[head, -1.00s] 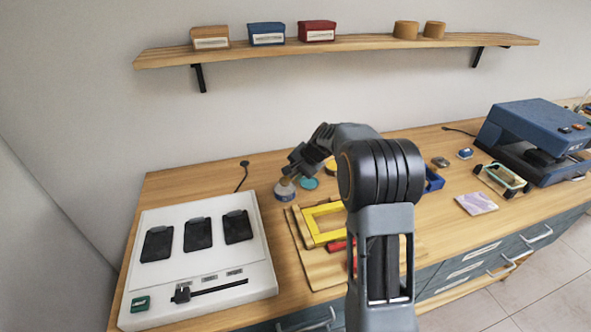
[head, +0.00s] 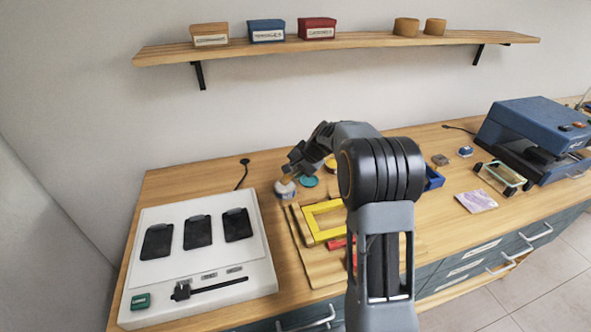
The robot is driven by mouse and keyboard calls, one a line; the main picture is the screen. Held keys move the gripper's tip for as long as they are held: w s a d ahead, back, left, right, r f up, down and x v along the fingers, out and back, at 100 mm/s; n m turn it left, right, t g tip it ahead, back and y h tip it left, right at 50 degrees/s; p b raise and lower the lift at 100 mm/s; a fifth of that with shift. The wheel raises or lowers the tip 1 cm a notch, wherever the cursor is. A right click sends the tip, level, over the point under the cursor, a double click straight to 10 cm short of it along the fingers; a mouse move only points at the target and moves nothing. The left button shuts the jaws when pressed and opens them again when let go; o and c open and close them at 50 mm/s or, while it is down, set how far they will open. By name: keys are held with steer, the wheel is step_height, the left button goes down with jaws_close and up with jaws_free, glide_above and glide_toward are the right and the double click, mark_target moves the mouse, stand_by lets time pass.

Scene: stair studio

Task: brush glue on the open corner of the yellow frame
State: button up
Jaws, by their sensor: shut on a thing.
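The yellow frame (head: 312,230) lies on a wooden board on the bench, in the middle of the head view. My arm hides its right side, so I cannot see all its corners. A small white and blue glue jar (head: 285,190) stands behind and left of the frame, with a teal lid (head: 308,182) lying beside it. My gripper (head: 290,170) is above the jar, tilted down, and shut on a tan brush (head: 287,179). The brush's lower end is at the jar's mouth; its bristles are hidden, and I cannot tell how deep they reach.
A white panel (head: 258,275) with three black pads takes the bench's left end. A red object (head: 337,243) lies by the frame, partly behind my arm. A blue tray (head: 434,178) and a blue machine (head: 535,130) are to the right. A shelf (head: 350,43) hangs above.

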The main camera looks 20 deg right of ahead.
steer(key=shift+f+b, duration=0.6)
steer(key=shift+f, duration=0.1)
stand_by(1.5)
steer(key=shift+r+p, duration=2.6)
steer(key=shift+r, duration=1)
steer(key=shift+f, duration=0.15)
